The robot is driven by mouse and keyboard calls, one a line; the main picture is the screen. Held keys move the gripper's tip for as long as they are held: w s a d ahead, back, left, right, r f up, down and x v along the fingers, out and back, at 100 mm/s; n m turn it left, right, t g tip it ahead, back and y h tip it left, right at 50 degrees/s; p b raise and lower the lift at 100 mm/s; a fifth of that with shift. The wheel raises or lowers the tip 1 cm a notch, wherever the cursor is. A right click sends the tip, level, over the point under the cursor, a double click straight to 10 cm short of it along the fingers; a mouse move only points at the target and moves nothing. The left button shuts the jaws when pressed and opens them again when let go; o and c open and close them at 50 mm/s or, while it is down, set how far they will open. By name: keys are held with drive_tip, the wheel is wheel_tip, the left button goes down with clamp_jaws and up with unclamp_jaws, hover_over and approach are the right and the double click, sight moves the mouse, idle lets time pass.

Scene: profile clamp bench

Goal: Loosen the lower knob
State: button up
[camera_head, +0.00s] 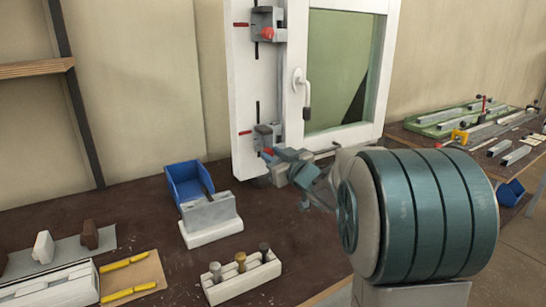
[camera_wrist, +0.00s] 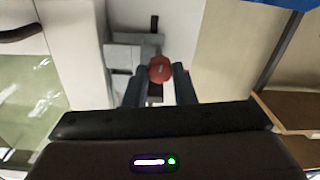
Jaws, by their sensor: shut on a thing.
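The lower knob (camera_wrist: 160,69) is red and round and sits between the two fingers of my gripper (camera_wrist: 160,82) in the wrist view. My gripper is shut on it. In the head view my gripper (camera_head: 280,158) is at the lower clamp (camera_head: 264,134), on the left side of the white window frame (camera_head: 240,95). A little of the red lower knob (camera_head: 268,151) shows there; my fingers hide part of it. The upper clamp with its red upper knob (camera_head: 267,33) is higher on the same frame, apart from my gripper.
On the dark bench (camera_head: 130,205) stand a blue bin (camera_head: 186,180), a grey block on a white base (camera_head: 209,212) and a white holder with several pegs (camera_head: 240,278). The window handle (camera_head: 301,90) sticks out right of the clamps. Another table (camera_head: 440,136) with metal profiles is at right.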

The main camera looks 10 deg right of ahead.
drive_tip(key=shift+f+n+b, duration=0.1)
drive_tip(key=shift+n+b, duration=0.2)
drive_tip(key=shift+n, duration=0.1)
drive_tip(key=n+h+b, duration=0.1)
drive_tip(key=n+b, duration=1.3)
drive_tip(key=n, duration=0.7)
drive_tip(key=shift+a+b, duration=0.1)
drive_tip(key=shift+b, duration=0.25)
drive_tip(key=shift+n, duration=0.4)
drive_tip(key=o, duration=1)
drive_tip(key=shift+s, duration=0.1)
